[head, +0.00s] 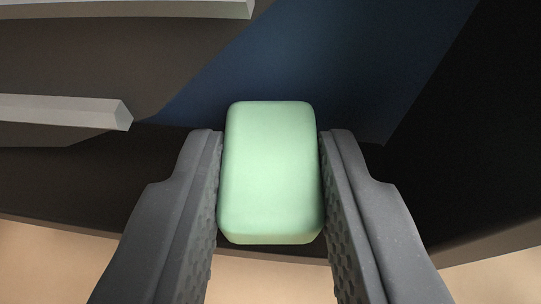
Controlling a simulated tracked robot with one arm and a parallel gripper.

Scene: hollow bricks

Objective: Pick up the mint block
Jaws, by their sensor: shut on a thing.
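The mint block (271,175) is a pale green block with rounded edges in the middle of the head view. My gripper (270,190) is shut on it, with one dark grey finger against its left side and the other against its right side. The block's top and near end show. Its underside is hidden, so I cannot tell whether it touches the surface below.
A dark surface with a blue area (300,60) lies behind the block. Two pale grey bars (65,112) are at the left and upper left. A dark edge runs across below the block, with a tan surface (50,265) beyond it at the bottom.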

